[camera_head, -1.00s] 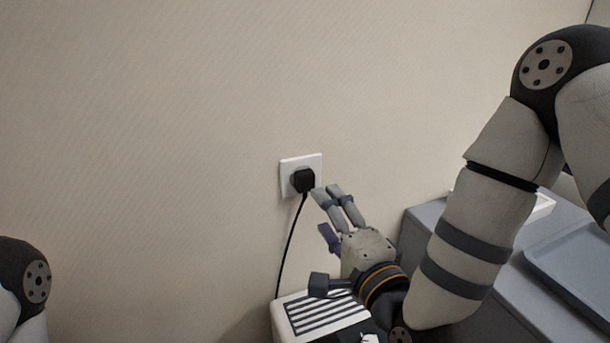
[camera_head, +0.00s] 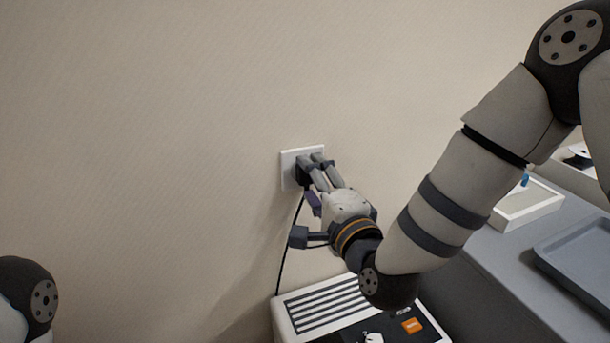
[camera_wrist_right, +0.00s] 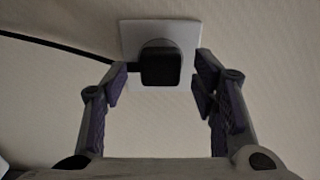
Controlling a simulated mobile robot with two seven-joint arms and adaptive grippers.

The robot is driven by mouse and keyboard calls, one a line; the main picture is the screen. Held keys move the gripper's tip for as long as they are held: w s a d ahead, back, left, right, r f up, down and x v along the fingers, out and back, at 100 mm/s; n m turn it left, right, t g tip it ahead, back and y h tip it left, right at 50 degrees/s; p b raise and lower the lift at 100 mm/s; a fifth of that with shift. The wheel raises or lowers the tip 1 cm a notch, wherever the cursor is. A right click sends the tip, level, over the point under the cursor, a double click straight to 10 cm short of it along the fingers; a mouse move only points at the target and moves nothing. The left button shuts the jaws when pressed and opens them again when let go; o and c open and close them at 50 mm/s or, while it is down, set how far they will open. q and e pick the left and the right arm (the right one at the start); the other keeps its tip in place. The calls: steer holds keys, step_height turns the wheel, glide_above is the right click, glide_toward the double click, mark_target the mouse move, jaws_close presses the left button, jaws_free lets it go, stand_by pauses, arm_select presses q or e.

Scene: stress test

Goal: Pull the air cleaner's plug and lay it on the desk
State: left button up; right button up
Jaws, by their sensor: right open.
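The black plug (camera_wrist_right: 160,67) sits in the white wall socket (camera_wrist_right: 187,35), and its dark cord (camera_wrist_right: 55,45) leaves to the left in the right wrist view. In the head view the plug (camera_head: 301,174) is partly hidden by my right gripper (camera_head: 312,178), and the socket plate (camera_head: 288,158) shows around it. My right gripper (camera_wrist_right: 160,88) is open, with one finger on each side of the plug and a gap on both sides. The white air cleaner (camera_head: 281,318) with a striped grille stands below. My left gripper is out of view; only part of my left arm shows.
A grey desk (camera_head: 500,262) is at the right, with a grey tray (camera_head: 580,255) and a white open box (camera_head: 530,207) on it. The wall to the left of the socket is bare. The cord hangs down toward the air cleaner.

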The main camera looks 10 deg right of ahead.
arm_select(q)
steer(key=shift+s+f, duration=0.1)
arm_select(e)
steer(key=shift+w+a, duration=0.1)
steer(key=shift+w, duration=0.65)
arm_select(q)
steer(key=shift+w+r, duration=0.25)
arm_select(e)
steer(key=shift+r, duration=0.1)
stand_by(0.4)
jaws_close()
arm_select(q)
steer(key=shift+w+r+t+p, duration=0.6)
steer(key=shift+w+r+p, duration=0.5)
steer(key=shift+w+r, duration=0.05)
arm_select(e)
steer(key=s+d, duration=0.1)
steer(key=s, duration=0.5)
steer(key=s+d+f+n+g+y, duration=0.2)
steer(key=s+d+n+g+y, duration=0.1)
steer(key=s, duration=0.4)
steer(key=s+d+f+n+g+y, duration=0.3)
steer(key=s+n+g+y, duration=0.1)
steer(key=s+y, duration=0.3)
steer(key=shift+s+f+n+y, duration=0.2)
steer(key=shift+s+n+y, duration=0.1)
steer(key=shift+n+y, duration=0.5)
